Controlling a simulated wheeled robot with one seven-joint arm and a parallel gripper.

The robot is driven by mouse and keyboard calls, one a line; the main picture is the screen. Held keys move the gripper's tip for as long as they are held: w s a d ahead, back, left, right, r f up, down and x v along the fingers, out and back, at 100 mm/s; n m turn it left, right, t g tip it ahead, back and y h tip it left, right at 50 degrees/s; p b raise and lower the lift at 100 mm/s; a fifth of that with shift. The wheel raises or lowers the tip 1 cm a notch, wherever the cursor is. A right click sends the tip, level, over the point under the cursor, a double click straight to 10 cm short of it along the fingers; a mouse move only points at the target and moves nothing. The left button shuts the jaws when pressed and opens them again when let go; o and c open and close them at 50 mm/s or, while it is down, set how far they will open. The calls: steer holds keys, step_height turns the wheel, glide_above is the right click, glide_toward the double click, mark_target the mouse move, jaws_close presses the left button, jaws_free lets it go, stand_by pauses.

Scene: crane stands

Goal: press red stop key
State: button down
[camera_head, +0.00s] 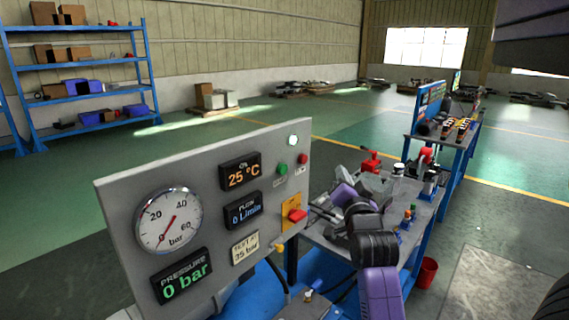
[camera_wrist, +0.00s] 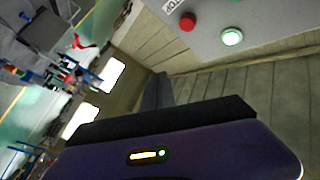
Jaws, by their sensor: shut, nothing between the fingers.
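The red stop key (camera_head: 302,158) is a small round button near the upper right corner of the grey control panel (camera_head: 120,200). In the wrist view the red key (camera_wrist: 188,22) shows at the top, beside a white label reading STOP. My gripper (camera_wrist: 159,78) is shut and empty, its dark fingers apart from the key in that picture. In the head view my gripper (camera_head: 322,208) is right of the panel, lower than the key and near the red and yellow switch. Its fingertips are small and hard to make out there.
A green button (camera_head: 282,168) and a lit lamp (camera_head: 293,140) are close to the key. A red rotary switch (camera_head: 296,215) on a yellow plate sits below. A workbench (camera_head: 330,245) with tools stands right of the panel. Open floor lies behind.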

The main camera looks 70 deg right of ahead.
mark_target(303, 159)
steer(key=shift+w+a, duration=0.1)
stand_by(0.3)
steer(key=w+d+b, duration=0.2)
steer(key=w, duration=0.6)
steer(key=shift+d, duration=0.4)
steer(key=shift+w, duration=0.15)
stand_by(1.7)
steer(key=shift+w+d+b, duration=0.15)
steer(key=shift+w+b, duration=0.2)
steer(key=shift+b, duration=0.05)
steer(key=shift+w+d, duration=0.15)
steer(key=shift+w, duration=0.35)
stand_by(0.7)
steer(key=shift+s, duration=0.1)
steer(key=shift+s+a, duration=0.3)
steer(key=shift+s, duration=0.5)
